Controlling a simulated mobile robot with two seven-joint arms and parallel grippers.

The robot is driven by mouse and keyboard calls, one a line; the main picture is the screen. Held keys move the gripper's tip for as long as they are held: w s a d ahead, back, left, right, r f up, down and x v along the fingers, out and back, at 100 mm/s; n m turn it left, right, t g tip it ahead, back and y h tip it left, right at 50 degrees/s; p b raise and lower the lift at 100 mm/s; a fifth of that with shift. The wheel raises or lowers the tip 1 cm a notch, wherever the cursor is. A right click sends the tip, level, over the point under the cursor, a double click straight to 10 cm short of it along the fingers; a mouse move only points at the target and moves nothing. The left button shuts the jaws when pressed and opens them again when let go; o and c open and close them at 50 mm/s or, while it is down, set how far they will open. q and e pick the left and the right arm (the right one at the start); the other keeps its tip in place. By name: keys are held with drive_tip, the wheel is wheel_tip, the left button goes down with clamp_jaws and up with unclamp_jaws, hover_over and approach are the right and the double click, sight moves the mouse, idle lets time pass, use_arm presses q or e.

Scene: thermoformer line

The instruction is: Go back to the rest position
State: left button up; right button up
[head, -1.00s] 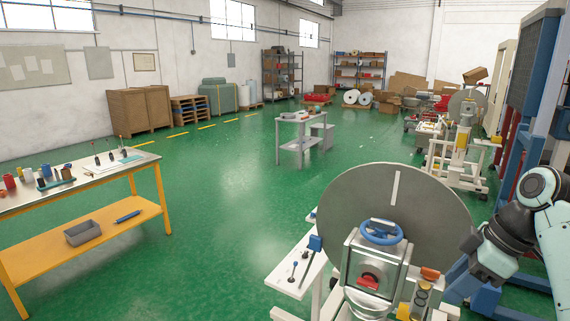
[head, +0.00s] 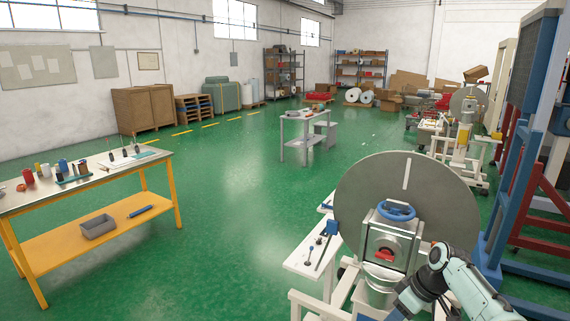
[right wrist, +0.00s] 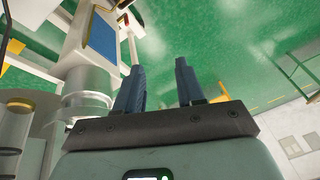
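My right arm comes in at the lower right of the head view, beside the machine with the large grey disc (head: 450,190) and the blue handwheel (head: 397,211). The fingers of that gripper are out of sight or hidden in the head view. In the right wrist view my right gripper (right wrist: 160,80) is open, with two dark blue fingers apart and nothing between them. Parts of the white machine (right wrist: 85,75) show to its left, with green floor beyond the fingers. My left gripper is not in view.
A workbench (head: 130,170) with a yellow frame stands at the left, with cups and tools on top and a grey bin (head: 97,226) on its shelf. A small grey table (head: 297,137) stands further back. The green floor between is open. Blue and red frames (head: 510,200) stand at right.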

drive_tip(key=s+a+f+m, duration=0.2)
drive_tip(key=s+a+f, duration=0.1)
drive_tip(key=f, duration=0.7)
drive_tip(key=s+a+f+m+g, duration=0.1)
drive_tip(key=s+a+f+m, duration=0.15)
drive_tip(key=f, duration=0.75)
drive_tip(key=s+a+f+m, duration=0.1)
drive_tip(key=s+a+f, duration=0.2)
drive_tip(key=f, duration=0.8)
drive_tip(key=s+a+f+m, duration=0.2)
drive_tip(key=s+f, duration=0.1)
drive_tip(key=s, duration=0.4)
drive_tip(key=s+a+f+m, duration=0.2)
drive_tip(key=s+f, duration=0.1)
drive_tip(key=s, duration=0.5)
drive_tip(key=s+a+f+m, duration=0.2)
drive_tip(key=s+f, duration=0.1)
drive_tip(key=s, duration=0.5)
drive_tip(key=shift+s+a+f+g, duration=0.2)
drive_tip(key=shift+a+f+g, duration=0.1)
drive_tip(key=shift+a+f, duration=0.1)
